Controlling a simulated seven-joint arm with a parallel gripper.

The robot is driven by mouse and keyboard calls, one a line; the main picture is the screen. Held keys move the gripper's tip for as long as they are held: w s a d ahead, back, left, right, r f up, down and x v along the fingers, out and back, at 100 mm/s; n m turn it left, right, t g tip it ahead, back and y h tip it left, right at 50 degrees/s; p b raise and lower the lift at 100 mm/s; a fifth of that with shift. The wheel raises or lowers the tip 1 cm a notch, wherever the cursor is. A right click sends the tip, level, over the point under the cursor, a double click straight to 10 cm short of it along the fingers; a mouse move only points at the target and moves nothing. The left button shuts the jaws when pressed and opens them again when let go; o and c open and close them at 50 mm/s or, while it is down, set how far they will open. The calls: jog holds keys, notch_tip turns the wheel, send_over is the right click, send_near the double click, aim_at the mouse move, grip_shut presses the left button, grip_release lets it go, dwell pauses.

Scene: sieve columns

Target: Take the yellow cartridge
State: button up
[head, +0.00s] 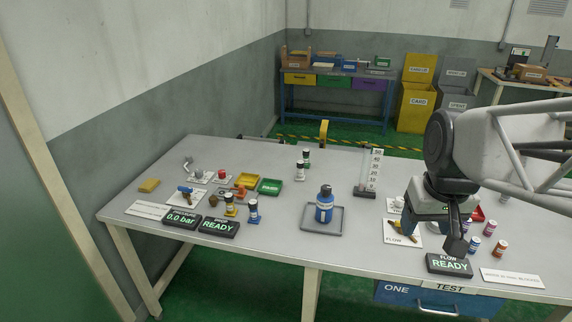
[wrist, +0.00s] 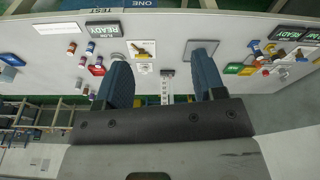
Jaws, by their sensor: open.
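In the wrist view the yellow cartridge (wrist: 270,48) is small, at the right.
A blue bottle (head: 324,206) stands on a grey tray (head: 338,229) mid-table, between my gripper and the yellow cartridge. Yellow (head: 247,181) and green (head: 270,187) trays lie behind the cartridge. A scaled column (head: 374,170) rises at the back. Several cartridges (head: 489,228) stand at the right.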

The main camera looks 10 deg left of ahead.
jog(key=w+a+n, duration=0.3)
jog(key=w+a, duration=0.7)
jog(key=w, duration=0.4)
jog(key=n+g, duration=0.2)
jog(key=n, duration=0.7)
send_over(228, 195)
jog(key=f, duration=2.4)
jog(key=shift+d+f, duration=0.25)
jog(key=shift+d, duration=0.15)
jog(key=shift+a+f, duration=0.3)
jog(key=shift+a, duration=0.15)
jog(key=shift+f, duration=1.25)
jog(key=shift+f, duration=0.1)
